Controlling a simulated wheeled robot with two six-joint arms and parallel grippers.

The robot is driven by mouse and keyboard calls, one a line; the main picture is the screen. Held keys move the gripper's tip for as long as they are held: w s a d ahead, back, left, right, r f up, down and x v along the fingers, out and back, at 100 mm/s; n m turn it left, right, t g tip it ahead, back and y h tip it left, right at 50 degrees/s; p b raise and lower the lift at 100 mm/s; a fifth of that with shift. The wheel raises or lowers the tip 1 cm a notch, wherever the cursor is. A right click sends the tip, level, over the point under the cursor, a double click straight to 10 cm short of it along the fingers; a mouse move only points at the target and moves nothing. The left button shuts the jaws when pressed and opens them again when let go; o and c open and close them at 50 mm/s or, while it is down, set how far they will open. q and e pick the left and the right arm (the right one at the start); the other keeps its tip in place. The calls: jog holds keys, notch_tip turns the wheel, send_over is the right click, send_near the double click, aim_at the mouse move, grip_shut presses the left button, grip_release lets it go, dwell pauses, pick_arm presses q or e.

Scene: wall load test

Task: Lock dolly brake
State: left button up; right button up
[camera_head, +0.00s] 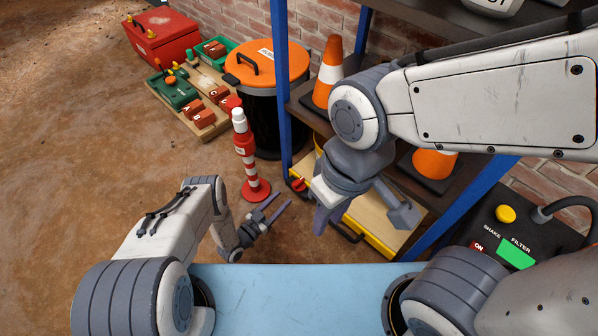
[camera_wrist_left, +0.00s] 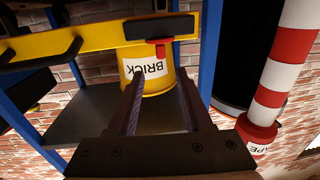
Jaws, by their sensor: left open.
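The dolly (camera_head: 368,226) is low and yellow-edged with a pale top, standing under the shelf and partly hidden by my right arm. A small red lever (camera_head: 298,184) is at its near left corner. In the left wrist view a red tab (camera_wrist_left: 161,48) hangs from a black block (camera_wrist_left: 158,27) on the dolly's yellow bar (camera_wrist_left: 90,40). My left gripper (camera_head: 284,199) is open and empty, just short of the red lever; its fingers (camera_wrist_left: 160,105) point toward the tab without touching it. My right gripper (camera_head: 362,220) looks open and empty above the dolly.
A red-and-white post (camera_head: 246,160) stands close left of my left gripper. Behind are a black bin with an orange lid (camera_head: 266,62) and the blue-framed shelf (camera_head: 281,90) with cones.

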aim_at(294, 186)
pick_arm(q)
jog(key=b+x, duration=0.3)
jog(key=x, duration=0.6)
jog(key=shift+w+d+f+b, duration=0.15)
jog(key=shift+w+b, duration=0.1)
jog(key=shift+b, duration=0.15)
jog(key=shift+w+d, duration=0.4)
jog(key=shift+w, duration=0.1)
grip_shut()
